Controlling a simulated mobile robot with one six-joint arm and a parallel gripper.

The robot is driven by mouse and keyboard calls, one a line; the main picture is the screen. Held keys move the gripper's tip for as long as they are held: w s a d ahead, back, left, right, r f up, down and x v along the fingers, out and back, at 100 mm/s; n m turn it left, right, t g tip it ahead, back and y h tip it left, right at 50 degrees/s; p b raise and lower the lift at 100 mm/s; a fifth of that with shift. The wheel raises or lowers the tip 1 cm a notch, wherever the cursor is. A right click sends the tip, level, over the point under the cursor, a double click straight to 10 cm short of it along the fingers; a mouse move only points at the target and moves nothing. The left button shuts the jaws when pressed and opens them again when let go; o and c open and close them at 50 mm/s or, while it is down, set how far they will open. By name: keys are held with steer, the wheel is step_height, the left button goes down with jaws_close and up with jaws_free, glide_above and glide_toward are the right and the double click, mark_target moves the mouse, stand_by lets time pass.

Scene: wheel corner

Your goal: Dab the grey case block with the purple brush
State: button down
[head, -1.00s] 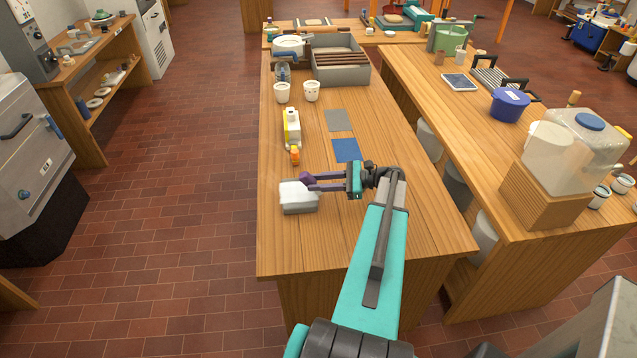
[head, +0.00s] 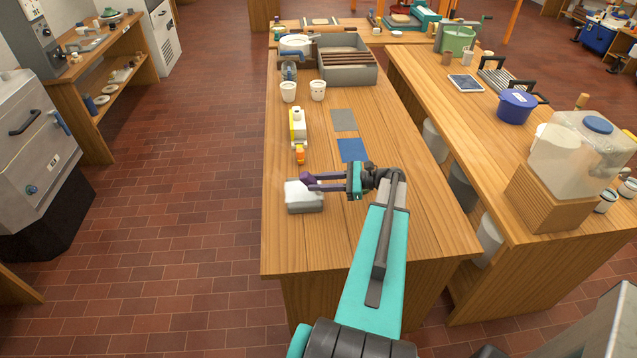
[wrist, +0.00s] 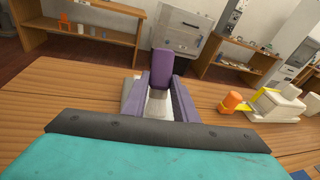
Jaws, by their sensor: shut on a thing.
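The grey case block (head: 305,204) has a pale top and lies near the left edge of the wooden table. In the wrist view, parts of the block (wrist: 157,106) show between and beside my fingers, behind the brush. My gripper (head: 312,182) reaches in from the right and is shut on the purple brush (head: 306,177). The brush (wrist: 162,68) stands up between the fingertips in the wrist view. In the head view, brush and fingertips overlap the block's far top edge. I cannot tell whether the brush touches it.
A blue square (head: 352,150) and a grey square (head: 343,119) lie flat on the table (head: 420,230). Two white cups stand farther back. The table's near part is clear.

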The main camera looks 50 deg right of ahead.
steer(key=shift+s+d, duration=0.1)
steer(key=shift+s+d, duration=0.5)
steer(key=shift+d, duration=0.1)
steer(key=shift+r+p, duration=0.2)
steer(key=shift+p, duration=0.15)
steer(key=shift+r+p, duration=0.4)
steer(key=shift+r, duration=0.15)
stand_by(0.3)
steer(key=shift+r+p, duration=1.55)
steer(key=shift+r, duration=0.95)
